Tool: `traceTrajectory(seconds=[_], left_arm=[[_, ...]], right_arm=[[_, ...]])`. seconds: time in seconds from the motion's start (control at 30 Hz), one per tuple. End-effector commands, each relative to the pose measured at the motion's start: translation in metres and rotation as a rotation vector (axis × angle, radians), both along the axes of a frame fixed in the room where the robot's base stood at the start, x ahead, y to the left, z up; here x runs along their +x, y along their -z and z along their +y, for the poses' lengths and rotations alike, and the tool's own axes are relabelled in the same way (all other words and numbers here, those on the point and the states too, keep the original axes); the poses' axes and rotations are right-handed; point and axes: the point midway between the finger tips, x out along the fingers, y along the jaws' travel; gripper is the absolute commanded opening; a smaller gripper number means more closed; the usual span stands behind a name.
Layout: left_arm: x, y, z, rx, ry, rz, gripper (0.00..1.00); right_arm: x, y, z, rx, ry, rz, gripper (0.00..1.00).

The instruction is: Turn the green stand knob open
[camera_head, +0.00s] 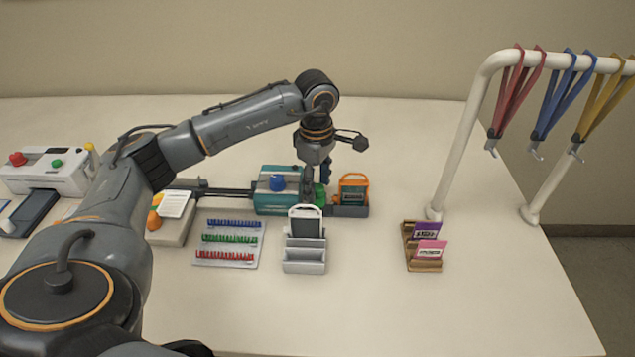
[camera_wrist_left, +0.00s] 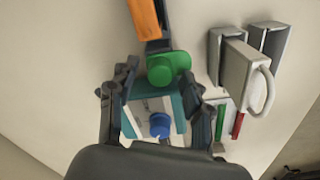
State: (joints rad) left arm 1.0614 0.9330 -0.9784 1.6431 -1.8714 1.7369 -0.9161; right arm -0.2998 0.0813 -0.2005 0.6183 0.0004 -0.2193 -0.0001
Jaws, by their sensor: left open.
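The green knob (camera_head: 321,196) sits at the right end of a teal block (camera_head: 275,204), beside a dark stand (camera_head: 350,211) that holds an orange-framed piece (camera_head: 354,190). In the left wrist view the knob (camera_wrist_left: 168,67) is a rounded green piece at the end of the teal block (camera_wrist_left: 127,122). My left gripper (camera_head: 318,182) points down over the knob and partly hides it. In the left wrist view its open fingers (camera_wrist_left: 160,78) lie on either side of the teal block and knob. Contact cannot be told. My right gripper is not in view.
A blue knob (camera_head: 277,182) tops the teal block. A grey holder (camera_head: 305,263) and a tray of coloured clips (camera_head: 229,258) stand in front. A card rack (camera_head: 424,264) and a white rail with lanyards (camera_head: 455,150) stand to the right. The front right table is clear.

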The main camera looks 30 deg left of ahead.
Motion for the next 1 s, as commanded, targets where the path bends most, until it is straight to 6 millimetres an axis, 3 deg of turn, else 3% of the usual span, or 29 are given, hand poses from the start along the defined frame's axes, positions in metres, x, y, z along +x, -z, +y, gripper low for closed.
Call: traceTrajectory(seconds=[0.6, 1.0], left_arm=[[-0.001, -0.107, 0.0, -0.001, 0.0, -0.004, 0.49], [-0.002, -0.119, 0.0, -0.001, 0.001, -0.002, 0.49]], right_arm=[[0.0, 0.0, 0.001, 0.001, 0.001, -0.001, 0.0], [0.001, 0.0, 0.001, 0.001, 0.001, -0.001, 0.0]])
